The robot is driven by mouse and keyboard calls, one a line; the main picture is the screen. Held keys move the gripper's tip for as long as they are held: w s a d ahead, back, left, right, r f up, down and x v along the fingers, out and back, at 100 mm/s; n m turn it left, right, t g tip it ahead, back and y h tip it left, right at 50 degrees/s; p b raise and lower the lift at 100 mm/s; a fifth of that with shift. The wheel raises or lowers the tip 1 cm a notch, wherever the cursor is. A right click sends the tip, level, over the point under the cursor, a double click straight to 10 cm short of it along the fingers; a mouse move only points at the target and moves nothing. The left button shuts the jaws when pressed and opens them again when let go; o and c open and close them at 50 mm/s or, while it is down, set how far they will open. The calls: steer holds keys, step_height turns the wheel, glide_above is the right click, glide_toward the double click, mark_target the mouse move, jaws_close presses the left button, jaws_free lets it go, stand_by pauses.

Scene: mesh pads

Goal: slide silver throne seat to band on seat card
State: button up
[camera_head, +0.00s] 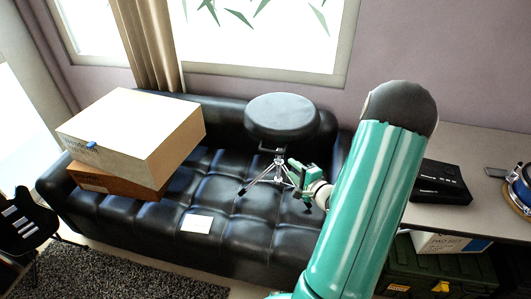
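The throne (282,115) stands upright on the black sofa, with a round dark padded seat on a silver tripod stand. A small white card (197,223) lies flat on the sofa cushion, to the left of and nearer than the throne. No band can be made out on it at this size. My gripper (294,178) is a small green shape just right of the tripod, below the padded seat. It overlaps the right side of the stand in the picture. I cannot tell whether it touches the stand or whether its fingers are open.
Two stacked cardboard boxes (130,130) take up the sofa's left side. Bare cushion lies between the card and the tripod. A desk (470,150) with a black device (440,182) stands right of my arm. A dark guitar (25,230) is at far left.

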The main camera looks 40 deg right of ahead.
mark_target(272, 151)
steer(key=w, duration=0.4)
steer(key=w+d+f, duration=0.1)
steer(key=w, duration=0.4)
steer(key=w+f, duration=0.1)
steer(key=w, duration=0.3)
steer(key=shift+w+d, duration=0.25)
steer(key=shift+d, duration=0.15)
jaws_close()
